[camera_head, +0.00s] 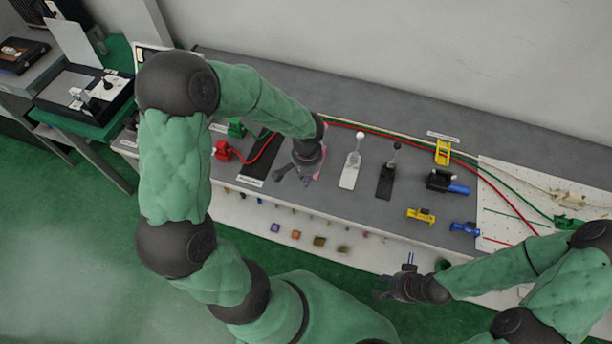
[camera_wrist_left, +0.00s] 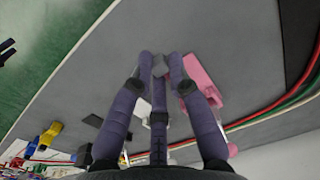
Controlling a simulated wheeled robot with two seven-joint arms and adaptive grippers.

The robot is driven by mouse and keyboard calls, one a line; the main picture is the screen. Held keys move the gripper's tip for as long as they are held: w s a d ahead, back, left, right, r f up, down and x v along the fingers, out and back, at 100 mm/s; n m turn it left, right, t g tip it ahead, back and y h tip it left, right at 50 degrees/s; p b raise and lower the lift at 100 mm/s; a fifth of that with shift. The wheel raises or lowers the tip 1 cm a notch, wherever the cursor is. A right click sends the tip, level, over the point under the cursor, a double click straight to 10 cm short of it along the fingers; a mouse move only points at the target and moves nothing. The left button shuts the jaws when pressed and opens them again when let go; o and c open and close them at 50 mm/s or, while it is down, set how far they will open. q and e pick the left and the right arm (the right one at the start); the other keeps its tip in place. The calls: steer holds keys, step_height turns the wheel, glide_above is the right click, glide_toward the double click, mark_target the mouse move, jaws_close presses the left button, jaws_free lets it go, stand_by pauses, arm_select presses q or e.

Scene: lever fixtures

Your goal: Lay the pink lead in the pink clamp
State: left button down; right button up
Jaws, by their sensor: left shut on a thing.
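The pink clamp (camera_wrist_left: 203,85) shows in the left wrist view as a pink block just right of my left fingertips. In the head view only slivers of pink show behind my left gripper (camera_head: 303,176). In the left wrist view my left gripper (camera_wrist_left: 160,62) is shut on a small grey part between its fingertips. The fingers hide most of this part, and I cannot tell what it belongs to. I cannot make out a pink lead in either view. My right gripper (camera_head: 383,287) hangs off the bench's front edge, away from the clamp; its jaws are too small to judge.
Red and green cables run along the back of the grey bench (camera_head: 380,228). A red clamp (camera_head: 222,150) stands left of my left gripper. A white lever (camera_head: 350,170), a black lever (camera_head: 386,178) and a yellow clamp (camera_head: 443,152) stand to its right.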

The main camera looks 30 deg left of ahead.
mark_target(307, 189)
arm_select(q)
steer(key=shift+f+b, duration=2.05)
steer(key=shift+f, duration=0.05)
stand_by(0.7)
steer(key=c, duration=0.6)
jaws_free()
steer(key=shift+c, duration=0.2)
steer(key=shift+r, duration=0.15)
steer(key=shift+r+p, duration=2.65)
steer(key=shift+r, duration=0.75)
steer(key=shift+f, duration=0.1)
